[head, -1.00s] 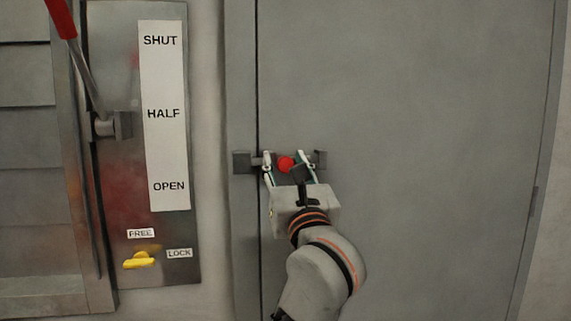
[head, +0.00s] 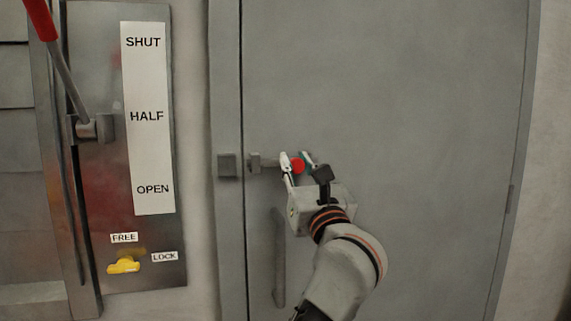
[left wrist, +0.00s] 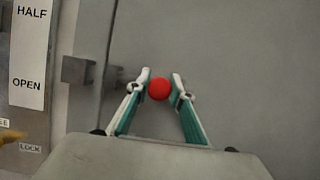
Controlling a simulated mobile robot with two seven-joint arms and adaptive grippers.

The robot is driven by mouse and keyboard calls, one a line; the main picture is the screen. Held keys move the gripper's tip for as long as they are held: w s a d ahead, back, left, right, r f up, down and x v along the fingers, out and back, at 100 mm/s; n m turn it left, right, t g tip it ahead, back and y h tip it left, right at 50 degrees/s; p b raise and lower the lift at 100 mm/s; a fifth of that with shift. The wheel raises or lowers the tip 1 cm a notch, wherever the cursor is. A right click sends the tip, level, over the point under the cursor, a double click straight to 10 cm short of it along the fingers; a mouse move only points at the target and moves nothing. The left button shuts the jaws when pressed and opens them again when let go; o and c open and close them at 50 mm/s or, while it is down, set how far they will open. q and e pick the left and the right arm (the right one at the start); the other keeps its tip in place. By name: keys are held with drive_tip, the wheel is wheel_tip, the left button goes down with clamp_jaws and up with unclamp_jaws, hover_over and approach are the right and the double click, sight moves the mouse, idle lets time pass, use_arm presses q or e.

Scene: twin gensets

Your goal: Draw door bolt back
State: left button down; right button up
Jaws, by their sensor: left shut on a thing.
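The door bolt (head: 270,163) is a grey bar lying level on the grey door, with a round red knob (head: 298,166). Its bracket (head: 254,162) is on the door's left edge. The square keeper (head: 227,165) is on the frame, and no bar shows in the gap between keeper and bracket. My left gripper (head: 297,160) is shut on the red knob, a finger on each side. In the left wrist view the knob (left wrist: 159,89) sits between the fingertips, with the keeper (left wrist: 75,70) to the left. The bolt's right part is hidden behind the gripper. My right gripper is not in view.
A vertical grey door handle (head: 280,258) is below the bolt, just left of my arm. Left of the door, a metal panel has a SHUT/HALF/OPEN label (head: 148,118), a red-handled lever (head: 62,65) and a yellow FREE/LOCK catch (head: 124,265). The door's right side is clear.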

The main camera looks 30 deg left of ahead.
use_arm(q)
drive_tip(key=shift+w+d, duration=0.1)
drive_tip(key=c, duration=1.8)
unclamp_jaws()
drive_tip(key=shift+o, duration=0.2)
drive_tip(key=shift+w+d, duration=0.1)
drive_tip(key=shift+d, duration=0.05)
drive_tip(key=v, duration=0.7)
drive_tip(key=shift+s, duration=0.2)
drive_tip(key=shift+f, duration=0.2)
